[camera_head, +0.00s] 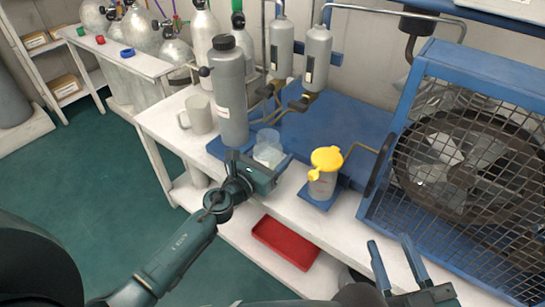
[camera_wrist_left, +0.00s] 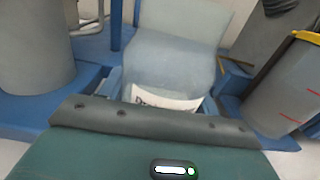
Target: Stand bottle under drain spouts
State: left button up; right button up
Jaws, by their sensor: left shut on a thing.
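A translucent bottle (camera_head: 267,146) stands upright at the bench's blue base plate, between a tall grey bottle and a yellow-lidded cup. My left gripper (camera_head: 266,170) is shut on its lower part. In the left wrist view the bottle (camera_wrist_left: 172,55) rises between the fingers, with a partly hidden white label (camera_wrist_left: 165,101). Its bottom is hidden by the gripper. Two grey filter bowls (camera_head: 281,48) (camera_head: 316,57) hang behind it, with brass drain pipework (camera_head: 298,103) below them. My right gripper (camera_head: 398,265) is open and empty at the lower right.
The tall grey bottle (camera_head: 230,95) with a black cap is close on the left, beside a grey mug (camera_head: 198,114). The yellow-lidded cup (camera_head: 323,180) stands close on the right. A caged fan (camera_head: 450,160) fills the right side. A red tray (camera_head: 285,242) lies on the lower shelf.

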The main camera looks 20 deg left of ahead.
pick_arm(q)
jog(key=shift+f, duration=0.15)
jog(key=o, duration=1.1)
jog(key=b+v, duration=0.1)
jog(key=v, duration=1.1)
jog(key=shift+r, duration=0.25)
jog(key=shift+s, duration=0.1)
